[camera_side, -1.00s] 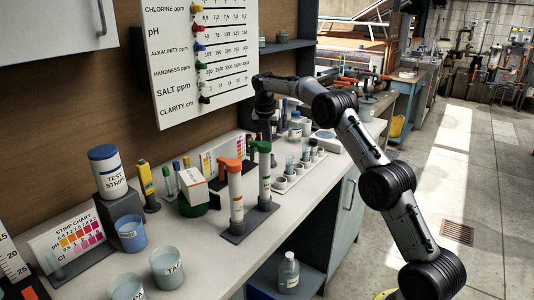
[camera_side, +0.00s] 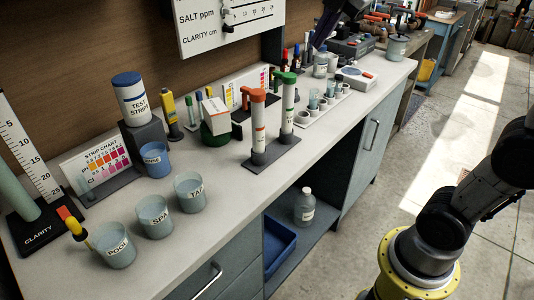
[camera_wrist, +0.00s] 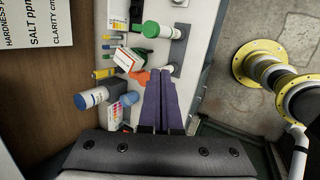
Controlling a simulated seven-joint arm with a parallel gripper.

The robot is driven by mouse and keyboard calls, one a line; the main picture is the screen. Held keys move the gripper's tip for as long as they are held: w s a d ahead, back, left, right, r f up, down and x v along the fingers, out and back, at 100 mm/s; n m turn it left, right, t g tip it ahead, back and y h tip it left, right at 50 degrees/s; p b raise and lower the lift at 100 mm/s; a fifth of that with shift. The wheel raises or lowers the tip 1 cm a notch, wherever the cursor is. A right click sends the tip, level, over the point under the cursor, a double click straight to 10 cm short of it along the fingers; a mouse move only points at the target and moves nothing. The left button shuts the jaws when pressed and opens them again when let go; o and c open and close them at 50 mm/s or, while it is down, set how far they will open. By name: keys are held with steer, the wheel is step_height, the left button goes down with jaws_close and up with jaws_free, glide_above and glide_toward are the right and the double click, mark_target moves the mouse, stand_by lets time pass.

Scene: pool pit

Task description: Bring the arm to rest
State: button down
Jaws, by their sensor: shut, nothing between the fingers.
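In the wrist view my gripper (camera_wrist: 161,76) has its two purple fingers shut together, with nothing between them. The fingers point over the bench (camera_wrist: 201,35), and the bench things show beyond them. In the side view a dark purple part of my gripper (camera_side: 324,30) shows at the top edge, above the far part of the bench; most of it is cut off. My arm's links show at the right edge, and the stretch between them and the gripper is out of frame.
Cups labelled TAP (camera_side: 191,192), SPA (camera_side: 155,217) and POOL (camera_side: 115,246) stand near the front edge. A TEST STRIPS bottle (camera_side: 131,100), two capped tubes (camera_side: 258,125) and a vial rack (camera_side: 322,110) stand behind. A reading board (camera_side: 237,20) hangs above. The floor at right is mostly open.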

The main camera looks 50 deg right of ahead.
steer(key=s+a+f+m, duration=0.2)
steer(key=s+f+m, duration=0.6)
steer(key=m, duration=0.1)
steer(key=s+a+f+m+y, duration=0.1)
steer(key=s+a+f+m, duration=0.2)
steer(key=s+f+m, duration=0.5)
steer(key=shift+s+a+m+y, duration=0.2)
steer(key=shift+s+m+y, duration=0.1)
steer(key=shift+s+m, duration=0.4)
